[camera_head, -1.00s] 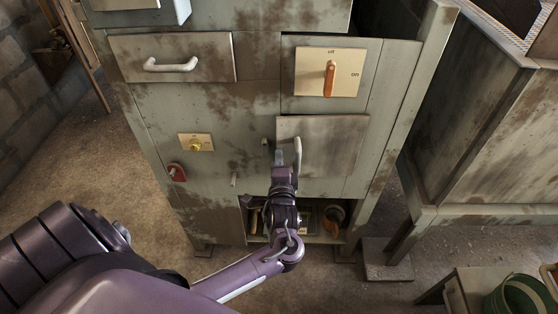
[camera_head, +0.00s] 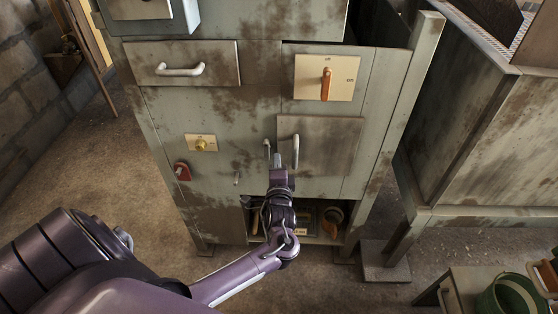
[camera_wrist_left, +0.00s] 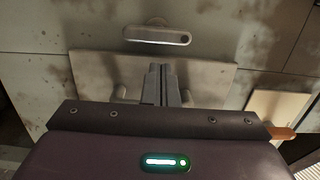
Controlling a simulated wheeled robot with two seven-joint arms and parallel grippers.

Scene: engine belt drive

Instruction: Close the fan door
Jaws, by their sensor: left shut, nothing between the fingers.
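The fan door (camera_head: 335,150) is the worn grey panel at the middle right of the cabinet, with a pale vertical handle (camera_head: 295,150) near its left edge. It looks nearly in line with the cabinet front; I cannot tell whether it is fully flush. In the left wrist view the door (camera_wrist_left: 215,80) lies behind my fingers. A small pale latch bar (camera_head: 267,149) sits just left of the door and shows in the left wrist view (camera_wrist_left: 157,36). My left gripper (camera_head: 279,158) is shut and empty, in front of the door's left edge beside the handle. My right gripper is out of view.
Above the door is a cream switch panel (camera_head: 340,78) with an orange lever (camera_head: 326,84). A drawer (camera_head: 215,77) is at upper left. A yellow knob (camera_head: 201,145) and red part (camera_head: 181,171) are left. An open compartment (camera_head: 312,212) lies below.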

